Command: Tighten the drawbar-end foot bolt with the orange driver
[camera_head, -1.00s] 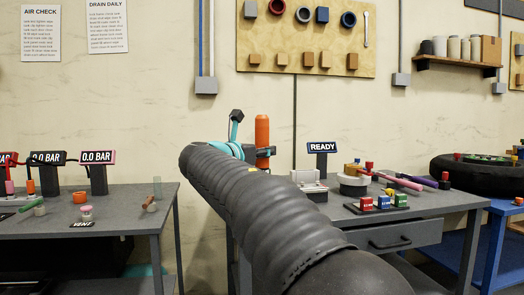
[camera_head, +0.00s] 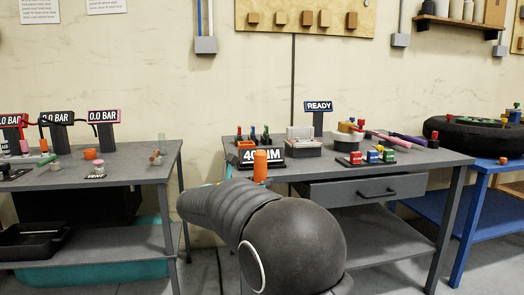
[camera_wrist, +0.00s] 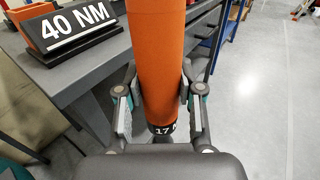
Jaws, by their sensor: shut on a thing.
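The orange driver (camera_wrist: 158,50) is a thick orange cylinder in the wrist view. A dark band with white marking, partly readable as "17", is near its lower end. My gripper (camera_wrist: 160,92) is shut on it, one finger on each side. In the head view the top of the driver (camera_head: 260,166) shows upright behind my arm, in front of the right grey bench. My arm hides the gripper in that view. The drawbar-end foot bolt and the caravan chassis are not seen in either view.
A "40 NM" sign (camera_head: 270,154) stands on the right grey bench (camera_head: 420,160), close to the driver; it also shows in the wrist view (camera_wrist: 75,30). A "READY" sign (camera_head: 319,106) stands behind. Open floor (camera_wrist: 255,120) lies right of the driver in the wrist view.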

